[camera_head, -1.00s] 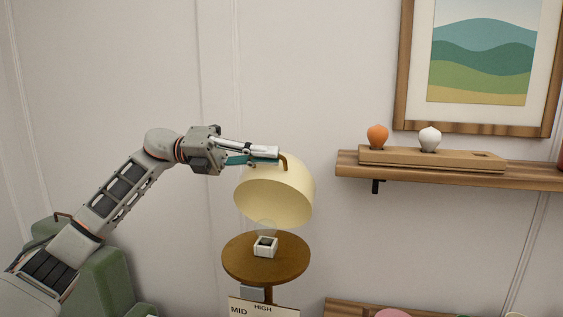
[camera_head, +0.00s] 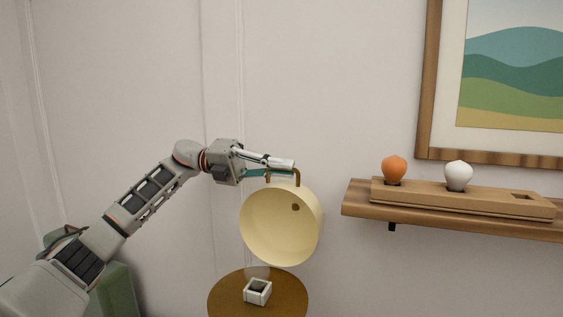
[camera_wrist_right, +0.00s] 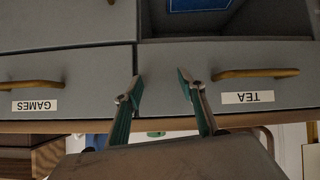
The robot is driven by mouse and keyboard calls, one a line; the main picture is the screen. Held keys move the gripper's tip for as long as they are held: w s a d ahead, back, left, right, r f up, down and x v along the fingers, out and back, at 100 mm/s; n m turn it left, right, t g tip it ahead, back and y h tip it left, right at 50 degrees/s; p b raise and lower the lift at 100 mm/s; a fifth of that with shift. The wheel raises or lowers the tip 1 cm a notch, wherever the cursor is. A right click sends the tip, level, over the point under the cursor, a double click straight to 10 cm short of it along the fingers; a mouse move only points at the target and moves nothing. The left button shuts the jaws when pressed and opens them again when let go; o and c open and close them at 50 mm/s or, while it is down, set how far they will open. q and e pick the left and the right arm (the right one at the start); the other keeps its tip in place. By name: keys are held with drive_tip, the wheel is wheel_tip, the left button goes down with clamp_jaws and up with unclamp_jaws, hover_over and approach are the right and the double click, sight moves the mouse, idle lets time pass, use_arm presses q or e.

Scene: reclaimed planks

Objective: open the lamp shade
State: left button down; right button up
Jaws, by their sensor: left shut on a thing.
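The cream lamp shade (camera_head: 278,228) is tilted up in the head view, its hollow inside facing me. A brown handle (camera_head: 297,177) stands at its top edge. My left gripper (camera_head: 284,168) is shut on this handle. Below the shade, a small white square socket (camera_head: 257,291) with a faint clear bulb sits on the round brown lamp table (camera_head: 225,300). My right gripper (camera_wrist_right: 160,88) is open and empty in the right wrist view, its two fingers apart in front of grey drawers.
A wooden shelf (camera_head: 450,216) on the right wall carries a holder (camera_head: 430,196) with an orange bulb (camera_head: 394,168) and a white bulb (camera_head: 458,175). A framed picture hangs above. Drawers labelled GAMES (camera_wrist_right: 35,106) and TEA (camera_wrist_right: 247,97) face my right gripper.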

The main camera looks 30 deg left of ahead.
use_arm(q)
drive_tip(key=shift+w+f+n, duration=0.2)
drive_tip(key=shift+w+n, duration=0.1)
drive_tip(key=shift+w, duration=0.15)
drive_tip(key=shift+w+a+f+p, duration=0.1)
drive_tip(key=shift+w+p, duration=0.05)
drive_tip(key=shift+p, duration=0.15)
use_arm(e)
drive_tip(key=shift+s+d+f, duration=0.2)
drive_tip(key=shift+d+f, duration=0.2)
drive_tip(key=shift+f, duration=0.15)
drive_tip(key=shift+a, duration=0.1)
use_arm(q)
drive_tip(key=c, duration=2.2)
unclamp_jaws()
drive_tip(key=shift+c, duration=0.2)
use_arm(e)
drive_tip(key=shift+a, duration=0.1)
drive_tip(key=shift+r, duration=0.1)
use_arm(q)
drive_tip(key=shift+a, duration=0.15)
drive_tip(key=a, duration=0.3)
drive_tip(key=s+a, duration=0.1)
drive_tip(key=a, duration=0.3)
drive_tip(key=s+a, duration=0.1)
drive_tip(key=a, duration=0.3)
drive_tip(key=shift+s+a, duration=0.15)
drive_tip(key=shift+a, duration=0.1)
